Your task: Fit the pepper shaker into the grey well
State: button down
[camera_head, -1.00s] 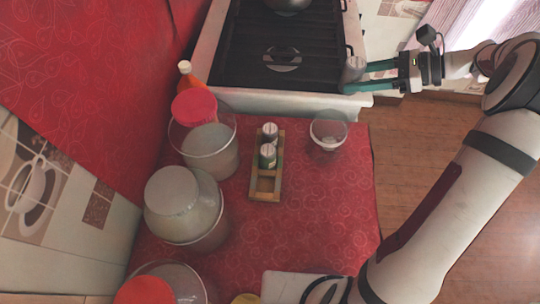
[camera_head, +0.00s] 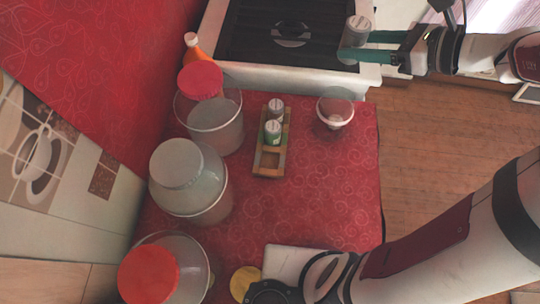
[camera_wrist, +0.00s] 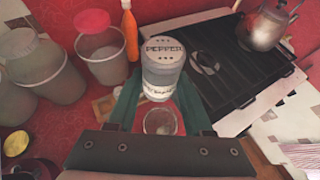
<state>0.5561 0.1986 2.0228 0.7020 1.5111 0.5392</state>
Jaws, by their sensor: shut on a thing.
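The pepper shaker (camera_wrist: 162,72), clear with a grey lid marked PEPPER, is held between the teal fingers of my gripper (camera_wrist: 158,100). In the head view the shaker (camera_head: 358,30) is at the stove's right front edge, and my gripper (camera_head: 354,46) is shut on it from the right. The shaker looks roughly upright and raised. A wooden rack (camera_head: 284,150) stands on the red counter, left of and nearer than my gripper.
A clear glass bowl (camera_head: 335,108) stands right of the rack. Large lidded jars (camera_head: 190,182) line the counter's left side. An orange bottle (camera_head: 198,53) stands by the stove (camera_head: 230,72). The counter in front of the rack is mostly clear.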

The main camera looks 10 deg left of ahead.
jog(key=s+f+n+g, duration=0.1)
jog(key=s+f+g, duration=0.1)
jog(key=s+f, duration=0.5)
jog(key=n+g+y, duration=0.2)
jog(key=n+g, duration=0.1)
jog(key=n, duration=0.1)
send_near(260, 157)
jog(key=a, duration=0.1)
jog(key=a+r, duration=0.1)
jog(key=a, duration=0.1)
jog(key=a+r, duration=0.1)
jog(key=shift+a, duration=0.2)
jog(key=shift+w+a+f, duration=0.1)
jog(key=shift+a+f, duration=0.05)
jog(key=shift+f, duration=2)
jog(key=shift+m, duration=0.3)
jog(key=c, duration=0.7)
grip_release()
jog(key=shift+f, duration=0.15)
jog(key=shift+o, duration=0.5)
